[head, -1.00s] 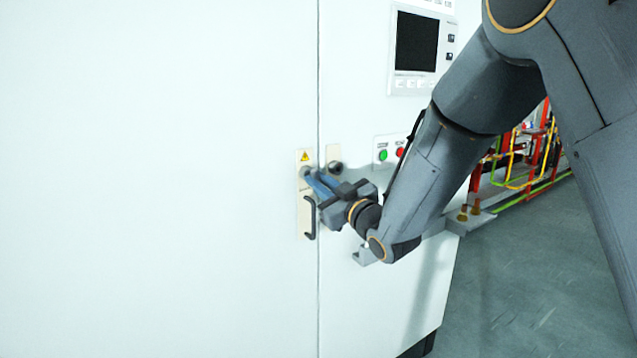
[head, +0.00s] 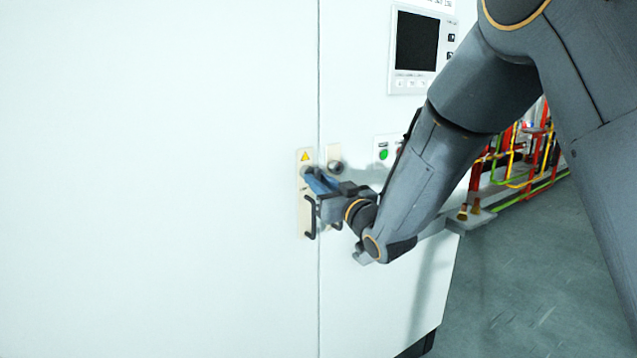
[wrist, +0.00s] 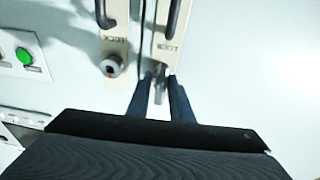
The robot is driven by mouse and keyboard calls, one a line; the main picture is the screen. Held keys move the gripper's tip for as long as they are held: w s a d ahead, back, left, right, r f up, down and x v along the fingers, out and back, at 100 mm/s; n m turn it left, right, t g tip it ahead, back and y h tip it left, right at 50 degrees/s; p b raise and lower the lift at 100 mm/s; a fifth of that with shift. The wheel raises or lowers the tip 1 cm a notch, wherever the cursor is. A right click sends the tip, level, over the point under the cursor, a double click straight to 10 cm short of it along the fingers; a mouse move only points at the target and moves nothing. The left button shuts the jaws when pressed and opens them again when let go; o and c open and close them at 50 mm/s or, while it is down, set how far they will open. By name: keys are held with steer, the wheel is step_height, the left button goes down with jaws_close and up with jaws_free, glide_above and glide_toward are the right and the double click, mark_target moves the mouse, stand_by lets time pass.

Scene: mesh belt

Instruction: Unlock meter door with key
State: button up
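The tall white cabinet (head: 160,190) has a narrow lock plate (head: 305,222) with a yellow warning label and a black handle on its left door, beside the vertical seam. My gripper (head: 312,178) reaches from the right, its blue fingertips at the upper part of this plate. In the wrist view, the two fingers of my gripper (wrist: 160,85) are close together on either side of a small grey metal key (wrist: 159,88), apparently shut on it. The key points at the plate's lock. The keyhole is hidden behind the key and fingers.
A second plate with a round knob (head: 335,166) sits just right of the seam. A green button (head: 383,155) and a display panel (head: 416,42) are farther right. Pipes (head: 520,160) stand beyond the cabinet; grey floor (head: 520,290) is open at the lower right.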

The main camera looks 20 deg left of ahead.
steer(key=shift+o, duration=1.3)
steer(key=b+v, duration=0.3)
steer(key=v, duration=0.5)
steer(key=d+f+m+g+h, duration=0.25)
steer(key=d+f+h, duration=0.4)
steer(key=d, duration=0.45)
steer(key=d+f+m+g+h, duration=0.1)
steer(key=d+f+m+h, duration=0.3)
steer(key=d+f, duration=0.55)
steer(key=s+d+f+m+g+h, duration=0.1)
steer(key=s+d+f+g+h, duration=0.1)
steer(key=s+d, duration=0.5)
steer(key=s+d+f+m+g+h, duration=0.1)
steer(key=s+d+f+g, duration=0.3)
steer(key=s, duration=1.1)
steer(key=d+m+g, duration=0.1)
steer(key=d+g, duration=0.1)
steer(key=d, duration=0.1)
steer(key=shift+d+f+h, duration=0.25)
steer(key=shift+d+h, duration=0.05)
steer(key=shift+h, duration=0.05)
